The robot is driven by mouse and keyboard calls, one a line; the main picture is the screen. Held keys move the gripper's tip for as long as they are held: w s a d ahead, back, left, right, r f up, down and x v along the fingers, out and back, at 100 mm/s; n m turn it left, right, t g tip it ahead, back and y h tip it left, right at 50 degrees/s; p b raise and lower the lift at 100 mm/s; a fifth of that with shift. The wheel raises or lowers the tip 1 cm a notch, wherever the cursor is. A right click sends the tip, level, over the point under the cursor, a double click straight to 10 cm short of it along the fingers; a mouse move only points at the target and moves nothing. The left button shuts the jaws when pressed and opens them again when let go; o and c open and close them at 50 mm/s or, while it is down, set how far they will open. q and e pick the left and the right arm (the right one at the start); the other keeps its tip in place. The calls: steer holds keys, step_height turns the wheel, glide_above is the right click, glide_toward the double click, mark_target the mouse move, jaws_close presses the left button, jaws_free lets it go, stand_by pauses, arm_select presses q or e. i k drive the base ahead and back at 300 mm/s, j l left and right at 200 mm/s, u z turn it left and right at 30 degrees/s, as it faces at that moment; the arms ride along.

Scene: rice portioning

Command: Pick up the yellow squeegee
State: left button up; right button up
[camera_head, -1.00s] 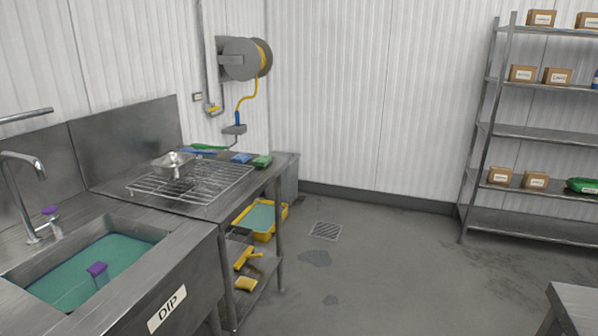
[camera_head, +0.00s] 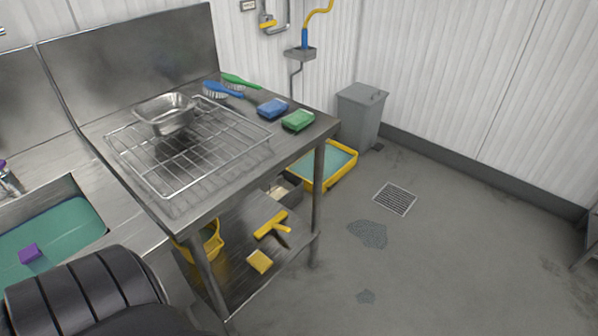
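The yellow squeegee (camera_head: 271,225) lies on the lower shelf (camera_head: 242,293) under the steel table, behind a yellow sponge or block (camera_head: 259,261). Its wide yellow head shows, with a short handle pointing toward the front right. Part of one of my arms, black and ribbed, covers the lower left of the view. Neither gripper shows, so I cannot see their state.
The table (camera_head: 190,208) carries a wire rack (camera_head: 230,141), a metal pan (camera_head: 166,112), brushes (camera_head: 222,90) and scrub pads (camera_head: 298,120). A yellow bucket (camera_head: 207,243) stands on the lower shelf. A yellow tray (camera_head: 343,178) and grey bin (camera_head: 361,112) stand beyond. Floor at right is open.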

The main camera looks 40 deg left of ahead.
mark_target(275, 222)
steer(key=i+u, duration=0.4)
steer(key=i+l+u, duration=0.25)
steer(key=i+u, duration=0.15)
steer(key=i+l+u, duration=0.8)
